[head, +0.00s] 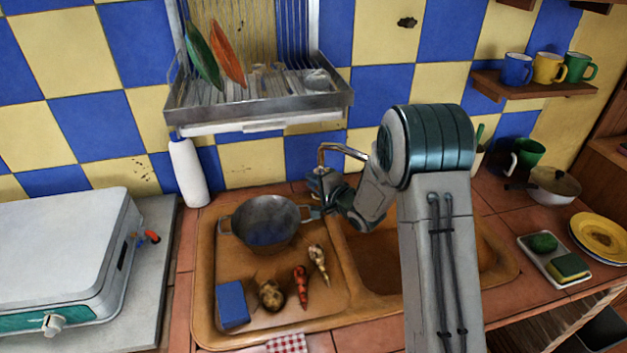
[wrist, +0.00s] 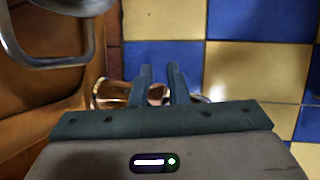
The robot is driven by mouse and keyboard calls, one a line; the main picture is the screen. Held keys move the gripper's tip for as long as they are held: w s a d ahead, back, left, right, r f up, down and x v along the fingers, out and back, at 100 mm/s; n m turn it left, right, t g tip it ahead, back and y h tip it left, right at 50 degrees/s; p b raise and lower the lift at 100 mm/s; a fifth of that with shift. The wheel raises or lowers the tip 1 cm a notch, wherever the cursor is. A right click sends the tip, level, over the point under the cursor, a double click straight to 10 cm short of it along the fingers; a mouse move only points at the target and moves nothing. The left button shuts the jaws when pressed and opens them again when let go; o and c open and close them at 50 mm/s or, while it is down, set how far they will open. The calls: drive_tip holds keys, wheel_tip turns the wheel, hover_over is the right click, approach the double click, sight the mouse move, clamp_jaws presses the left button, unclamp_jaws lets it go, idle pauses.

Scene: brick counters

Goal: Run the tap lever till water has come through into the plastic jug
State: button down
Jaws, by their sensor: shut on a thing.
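The metal tap (head: 340,150) rises behind the sink, its bent spout showing above my gripper. My gripper (head: 318,183) is at the tap's base, right of the metal pot. In the wrist view my gripper's two fingers (wrist: 160,76) stand close together at the tap, shut on its lever; the lever itself is mostly hidden between and behind them. Curved metal of the tap (wrist: 104,94) shows on both sides of the fingers. I cannot make out a plastic jug in either view; my arm covers part of the right basin. No running water can be made out.
A metal pot (head: 265,222) stands in the left side of the sink (head: 207,275), close to my gripper; its handle (wrist: 50,62) shows in the wrist view. Vegetables and a blue block (head: 232,304) lie before it. A white bottle (head: 188,172) and dish rack (head: 260,110) are behind.

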drive_tip(key=shift+w+r+m+g+p, duration=0.35)
drive_tip(key=shift+r+p, duration=0.25)
drive_tip(key=shift+p, duration=0.5)
drive_tip(key=shift+s, duration=0.15)
drive_tip(key=c, duration=1.4)
unclamp_jaws()
drive_tip(key=shift+d, duration=0.1)
drive_tip(key=b+v, duration=0.2)
drive_tip(key=v, duration=1.1)
drive_tip(key=shift+s+r, duration=0.25)
drive_tip(key=shift+r, duration=0.05)
drive_tip(key=shift+d, duration=0.1)
